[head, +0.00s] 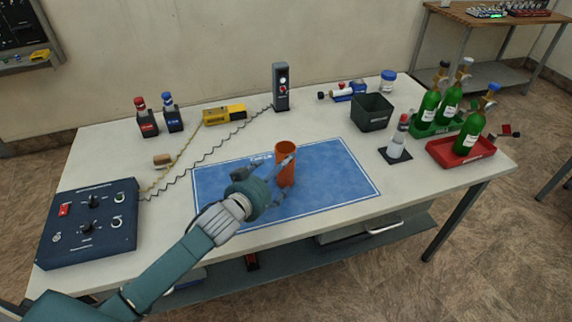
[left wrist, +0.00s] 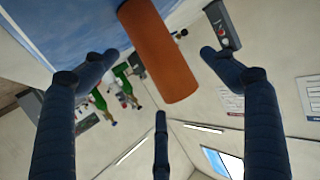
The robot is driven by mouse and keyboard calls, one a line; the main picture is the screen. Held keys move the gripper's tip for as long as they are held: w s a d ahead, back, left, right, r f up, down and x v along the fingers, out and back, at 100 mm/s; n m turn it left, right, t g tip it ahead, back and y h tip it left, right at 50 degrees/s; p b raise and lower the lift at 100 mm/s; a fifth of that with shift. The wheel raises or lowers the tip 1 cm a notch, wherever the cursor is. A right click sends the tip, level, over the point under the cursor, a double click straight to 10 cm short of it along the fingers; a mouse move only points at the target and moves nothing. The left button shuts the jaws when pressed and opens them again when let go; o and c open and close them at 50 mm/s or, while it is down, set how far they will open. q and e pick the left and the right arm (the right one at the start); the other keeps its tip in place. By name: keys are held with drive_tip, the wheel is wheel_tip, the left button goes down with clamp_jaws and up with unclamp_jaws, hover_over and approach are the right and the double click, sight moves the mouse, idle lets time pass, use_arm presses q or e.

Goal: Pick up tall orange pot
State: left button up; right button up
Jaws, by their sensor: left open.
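The tall orange pot (head: 286,165) stands upright on the blue mat (head: 345,178) in the head view. It also shows in the left wrist view (left wrist: 160,55), between my spread fingers and apart from them at the top. My left gripper (head: 279,182) is at the pot in the head view, with fingers around its sides. In the left wrist view my left gripper (left wrist: 158,65) is open, and I cannot tell that any finger touches the pot. My right gripper is not in view.
A dark control box (head: 88,222) sits at the table's left. Green bottles in a red tray (head: 446,152) and a green tray stand at the right. A dark bin (head: 372,112) and a small flask on a black pad (head: 396,147) are nearer the mat. The mat is otherwise clear.

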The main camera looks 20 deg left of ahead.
sight(285, 168)
use_arm(q)
drive_tip(key=x, duration=0.4)
drive_tip(key=p+x, duration=0.1)
drive_tip(key=x, duration=0.1)
drive_tip(key=shift+d+f, duration=0.1)
drive_tip(key=shift+d, duration=0.2)
drive_tip(key=shift+w+f, duration=0.25)
drive_tip(key=shift+c, duration=0.8)
drive_tip(key=shift+s+r, duration=0.1)
drive_tip(key=c, duration=1.1)
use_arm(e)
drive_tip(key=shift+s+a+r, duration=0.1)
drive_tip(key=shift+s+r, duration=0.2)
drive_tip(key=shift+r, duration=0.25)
